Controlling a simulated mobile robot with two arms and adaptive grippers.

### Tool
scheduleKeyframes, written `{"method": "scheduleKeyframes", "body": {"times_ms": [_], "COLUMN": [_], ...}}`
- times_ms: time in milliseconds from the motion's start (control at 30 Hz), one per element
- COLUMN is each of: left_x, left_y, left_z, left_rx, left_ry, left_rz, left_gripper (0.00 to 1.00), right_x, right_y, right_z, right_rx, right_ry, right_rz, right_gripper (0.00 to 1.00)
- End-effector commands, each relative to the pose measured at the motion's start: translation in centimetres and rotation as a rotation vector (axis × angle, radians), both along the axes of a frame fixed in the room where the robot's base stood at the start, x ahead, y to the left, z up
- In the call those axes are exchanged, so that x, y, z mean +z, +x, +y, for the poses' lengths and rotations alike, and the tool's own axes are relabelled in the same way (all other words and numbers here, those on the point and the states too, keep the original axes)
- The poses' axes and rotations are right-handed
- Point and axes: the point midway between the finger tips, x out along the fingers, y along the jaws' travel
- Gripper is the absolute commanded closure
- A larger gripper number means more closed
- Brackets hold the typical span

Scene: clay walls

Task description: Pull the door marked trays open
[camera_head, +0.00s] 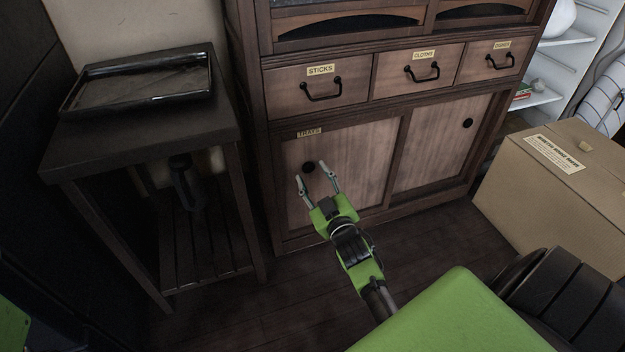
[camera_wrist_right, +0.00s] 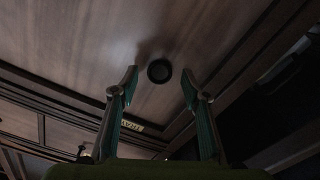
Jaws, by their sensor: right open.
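The door marked trays (camera_head: 365,155) is a light wooden panel at the lower left of the dark cabinet, flush in its frame. Its small label (camera_head: 309,132) is on the frame at the panel's upper left, and the label also shows in the right wrist view (camera_wrist_right: 131,125). A round black finger pull (camera_head: 308,167) is set near the panel's left edge. My right gripper (camera_head: 311,174) is open and empty in front of the panel. In the right wrist view the pull (camera_wrist_right: 159,71) appears between the spread fingertips. I cannot tell whether they touch the panel. My left gripper is not in view.
A second panel (camera_head: 440,140) with a round pull stands to the right. Drawers labelled sticks (camera_head: 290,93), cloths and another are above. A dark side table (camera_head: 60,150) with a black tray (camera_head: 150,65) stands left, and a cardboard box (camera_head: 530,195) right. Bare floor lies in front.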

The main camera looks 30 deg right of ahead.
Motion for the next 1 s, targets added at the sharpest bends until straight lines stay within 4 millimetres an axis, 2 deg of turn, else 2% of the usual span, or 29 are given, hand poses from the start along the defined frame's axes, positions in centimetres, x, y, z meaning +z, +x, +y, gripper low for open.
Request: {"method": "scheduleKeyframes", "body": {"times_ms": [133, 400, 433, 500, 600, 833, 1000], "left_x": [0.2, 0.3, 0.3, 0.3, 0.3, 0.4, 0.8], "left_y": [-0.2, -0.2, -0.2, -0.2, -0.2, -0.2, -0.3], "left_z": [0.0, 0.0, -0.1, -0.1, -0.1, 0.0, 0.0], "left_rx": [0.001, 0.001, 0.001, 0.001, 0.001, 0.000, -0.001], "left_ry": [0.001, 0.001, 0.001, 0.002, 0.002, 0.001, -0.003], "left_rz": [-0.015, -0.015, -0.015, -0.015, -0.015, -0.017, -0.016], "left_gripper": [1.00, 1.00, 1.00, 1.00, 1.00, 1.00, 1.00], "right_x": [-0.1, 0.0, 0.0, 0.0, 0.0, 0.1, 0.2], "right_y": [0.9, 1.0, 1.0, 1.0, 1.0, 0.9, 0.4], "right_z": [-0.3, -0.3, -0.3, -0.3, -0.3, -0.6, -2.8], "right_rx": [0.000, 0.000, 0.000, 0.000, 0.000, -0.001, -0.001], "right_ry": [0.000, 0.001, 0.000, 0.000, 0.000, -0.001, -0.005], "right_rz": [0.001, 0.001, 0.001, 0.001, 0.001, 0.002, 0.004], "right_gripper": [0.58, 0.58, 0.60, 0.78, 1.00, 1.00, 1.00]}}
